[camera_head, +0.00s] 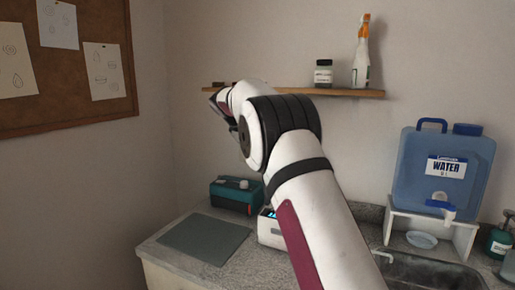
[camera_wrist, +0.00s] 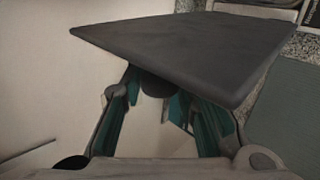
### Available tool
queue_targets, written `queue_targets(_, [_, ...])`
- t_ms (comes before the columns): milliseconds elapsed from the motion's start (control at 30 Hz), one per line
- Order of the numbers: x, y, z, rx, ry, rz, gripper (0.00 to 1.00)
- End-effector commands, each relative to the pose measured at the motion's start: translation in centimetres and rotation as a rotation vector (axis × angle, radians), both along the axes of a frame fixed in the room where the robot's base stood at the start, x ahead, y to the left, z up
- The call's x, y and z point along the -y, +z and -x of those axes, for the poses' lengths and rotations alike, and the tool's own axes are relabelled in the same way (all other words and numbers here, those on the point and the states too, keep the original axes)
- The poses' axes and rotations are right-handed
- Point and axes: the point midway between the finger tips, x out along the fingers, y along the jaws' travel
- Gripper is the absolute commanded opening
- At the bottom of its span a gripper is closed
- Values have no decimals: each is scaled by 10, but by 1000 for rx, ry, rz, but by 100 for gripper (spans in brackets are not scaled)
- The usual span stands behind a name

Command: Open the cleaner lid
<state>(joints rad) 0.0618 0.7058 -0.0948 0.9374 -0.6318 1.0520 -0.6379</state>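The cleaner appears to be a white box with a blue-lit display (camera_head: 268,228) on the counter. My arm hides most of it in the head view, and its lid cannot be made out there. My gripper (camera_head: 219,103) is raised at the far end of my arm, near the left end of the shelf. In the wrist view a dark grey flat panel (camera_wrist: 195,48), perhaps the lid, lies across the tips of my gripper (camera_wrist: 158,105). The teal-lined fingers are spread at their bases. A dark round part (camera_wrist: 158,84) shows between them. Whether they grip anything is hidden.
A teal box (camera_head: 236,194) stands behind a grey mat (camera_head: 204,239) on the counter. A wooden shelf (camera_head: 345,92) holds a jar (camera_head: 323,74) and a spray bottle (camera_head: 362,60). A blue water container (camera_head: 443,168) on a white stand (camera_head: 462,236) is at the right, behind the sink (camera_head: 430,272).

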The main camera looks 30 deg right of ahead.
Motion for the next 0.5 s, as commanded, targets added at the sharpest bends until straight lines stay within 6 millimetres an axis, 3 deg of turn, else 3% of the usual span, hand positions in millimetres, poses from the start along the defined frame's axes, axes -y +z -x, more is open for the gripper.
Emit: queue_targets(500, [-8, 8, 4, 2, 2, -1, 45])
